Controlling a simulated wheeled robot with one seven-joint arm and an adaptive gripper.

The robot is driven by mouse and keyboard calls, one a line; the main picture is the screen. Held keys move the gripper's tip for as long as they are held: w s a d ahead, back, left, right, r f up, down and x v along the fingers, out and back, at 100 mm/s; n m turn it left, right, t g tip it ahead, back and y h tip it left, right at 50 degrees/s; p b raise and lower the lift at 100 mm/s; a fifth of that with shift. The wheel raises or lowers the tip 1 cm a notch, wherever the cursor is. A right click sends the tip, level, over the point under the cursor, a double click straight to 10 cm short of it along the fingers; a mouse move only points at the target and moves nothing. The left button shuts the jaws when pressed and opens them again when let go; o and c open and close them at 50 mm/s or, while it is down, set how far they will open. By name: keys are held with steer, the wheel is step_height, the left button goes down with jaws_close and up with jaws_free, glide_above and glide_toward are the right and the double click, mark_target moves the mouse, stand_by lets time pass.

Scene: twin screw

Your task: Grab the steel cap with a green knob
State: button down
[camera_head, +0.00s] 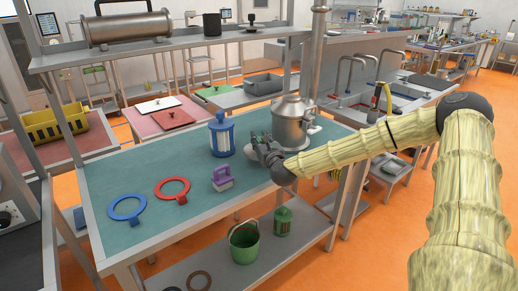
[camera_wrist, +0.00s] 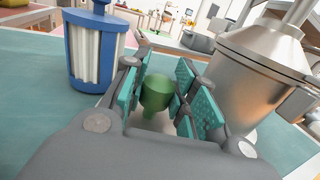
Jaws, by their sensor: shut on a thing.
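The green knob (camera_wrist: 156,93) shows in the wrist view between my gripper's teal-padded fingers (camera_wrist: 158,92). The pads close around it from both sides. A small pale patch shows below the knob; most of the steel cap is hidden by the gripper, so I cannot tell whether it rests on the table. In the head view, my gripper (camera_head: 262,148) is low over the teal tabletop, between the blue-and-white cartridge and the steel vessel. The cap is too small and covered to make out there.
The blue-and-white cartridge (camera_head: 221,136) stands close left, and the steel vessel (camera_head: 291,125) close right. A purple-handled brush (camera_head: 222,178), red ring (camera_head: 172,187) and blue ring (camera_head: 127,207) lie on the table (camera_head: 150,165). A green bucket (camera_head: 244,243) is on the lower shelf.

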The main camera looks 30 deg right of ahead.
steer(key=s+d+r, duration=0.1)
steer(key=s+d, duration=0.1)
steer(key=s, duration=1.3)
steer(key=shift+d, duration=0.3)
